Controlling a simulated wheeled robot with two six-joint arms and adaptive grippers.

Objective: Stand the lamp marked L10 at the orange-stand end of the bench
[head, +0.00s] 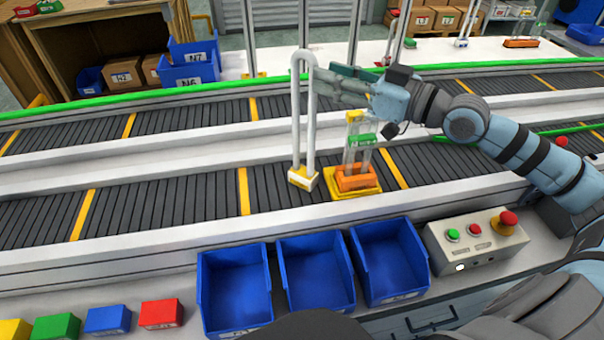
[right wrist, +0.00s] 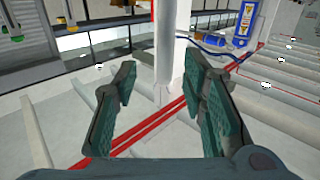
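A lamp with a tall, pale U-shaped tube (head: 296,120) and a small yellow base with a white label (head: 303,179) stands upright on the near conveyor; its marking is too small to read. My right gripper (head: 325,88) is beside the upper tube. In the right wrist view, its fingers (right wrist: 164,105) are spread apart, with a pale upright tube (right wrist: 168,40) showing in the gap; I see no finger closed on it. An orange stand (head: 520,43) sits on the white bench (head: 425,57) at the back right. My left gripper is out of view.
An orange fixture on a yellow plate (head: 341,193) stands right of the lamp's base, under my right arm. Another small lamp (head: 461,42) stands on the back bench. Blue bins (head: 316,272) and a button box (head: 477,245) line the near edge. The conveyor left of the lamp is clear.

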